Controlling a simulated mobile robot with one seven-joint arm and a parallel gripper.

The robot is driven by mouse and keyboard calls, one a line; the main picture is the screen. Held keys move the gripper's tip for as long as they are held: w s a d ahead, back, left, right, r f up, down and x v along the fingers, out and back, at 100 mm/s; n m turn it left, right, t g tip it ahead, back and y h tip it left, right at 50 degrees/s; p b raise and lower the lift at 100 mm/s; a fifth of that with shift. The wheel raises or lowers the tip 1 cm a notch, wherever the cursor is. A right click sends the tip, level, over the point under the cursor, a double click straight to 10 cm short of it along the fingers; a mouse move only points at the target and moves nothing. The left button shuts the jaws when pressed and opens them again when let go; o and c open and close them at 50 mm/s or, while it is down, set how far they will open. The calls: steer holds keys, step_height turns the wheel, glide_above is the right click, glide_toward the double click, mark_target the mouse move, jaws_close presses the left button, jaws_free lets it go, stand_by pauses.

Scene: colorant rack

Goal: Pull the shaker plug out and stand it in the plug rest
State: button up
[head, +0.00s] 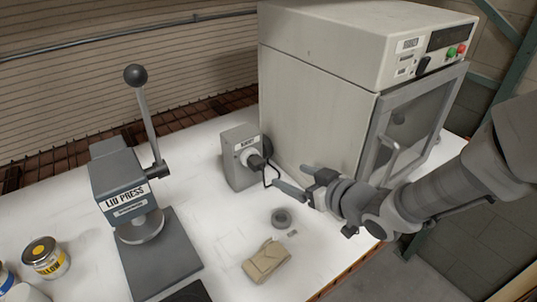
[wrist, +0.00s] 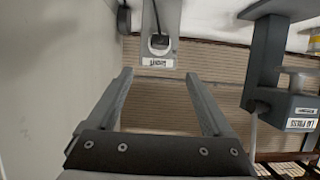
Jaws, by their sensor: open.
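The black shaker plug (head: 257,162) sits in the round socket on the front of a grey box (head: 233,165), with a dark cable looping from it. In the wrist view, the plug (wrist: 159,42) shows upside down on the box, above a small label. My gripper (head: 290,176) is open and empty, to the right of the plug and apart from it. In the wrist view, the plug lies beyond the gap between my fingertips (wrist: 158,76). A dark round ring-like piece (head: 282,217) on the table, below my gripper in the head view, looks like the plug rest.
A large grey cabinet (head: 320,110) with a glass door stands behind my gripper. A lid press (head: 122,185) with a tall lever stands left. A folded tan cloth (head: 266,261) lies near the front edge. A yellow-labelled can (head: 45,260) is at far left. White table between is clear.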

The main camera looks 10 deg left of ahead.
mark_target(260, 166)
steer(key=x, duration=1.6)
steer(key=shift+w+a+f+p, duration=0.1)
steer(key=shift+f+p, duration=0.2)
steer(key=shift+p, duration=0.05)
steer(key=shift+c, duration=0.3)
jaws_close()
steer(key=shift+s+d, duration=0.3)
steer(key=shift+d, duration=0.05)
steer(key=shift+s+d, duration=0.2)
steer(key=shift+d, duration=0.05)
steer(key=shift+s+d+b, duration=0.35)
steer(key=shift+s+d, duration=0.6)
steer(key=shift+d, duration=0.15)
